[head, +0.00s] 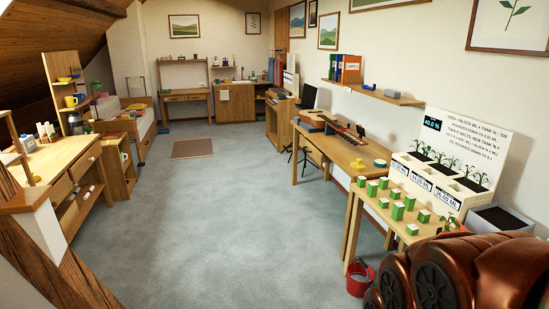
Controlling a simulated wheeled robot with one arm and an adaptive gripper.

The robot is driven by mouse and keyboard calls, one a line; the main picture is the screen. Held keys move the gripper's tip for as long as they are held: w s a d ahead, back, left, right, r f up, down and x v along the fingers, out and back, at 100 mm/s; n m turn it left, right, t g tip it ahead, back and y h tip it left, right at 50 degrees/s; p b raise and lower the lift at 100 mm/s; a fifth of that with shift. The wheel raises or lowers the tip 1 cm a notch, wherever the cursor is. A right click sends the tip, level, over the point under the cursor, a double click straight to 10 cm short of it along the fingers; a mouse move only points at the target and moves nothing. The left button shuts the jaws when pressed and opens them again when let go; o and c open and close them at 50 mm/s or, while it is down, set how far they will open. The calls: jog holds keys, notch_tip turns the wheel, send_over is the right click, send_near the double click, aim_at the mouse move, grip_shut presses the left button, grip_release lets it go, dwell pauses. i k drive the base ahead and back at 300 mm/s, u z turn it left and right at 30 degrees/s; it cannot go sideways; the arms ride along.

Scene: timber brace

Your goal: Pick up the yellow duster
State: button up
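I cannot make out a yellow duster for certain. A small yellow item (380,163) lies on the right-hand wooden desk, too small to identify. A yellow mug (70,101) and a small yellow item (63,79) are on the wooden shelf unit at the left. Another small yellowish item (36,178) is at the near left bench. My gripper is not in view.
The right-hand desk (345,152) stands along the wall. A low table (376,214) nearer holds several green-and-white boxes. A red bucket (360,280) is on the floor. A workbench (78,165) stands left, behind a sloping timber (75,275). The carpet (215,220) between is clear.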

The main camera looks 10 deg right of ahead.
aim_at(358, 166)
jog(key=z, duration=0.15)
jog(key=i, duration=3.8)
jog(key=z, duration=0.1)
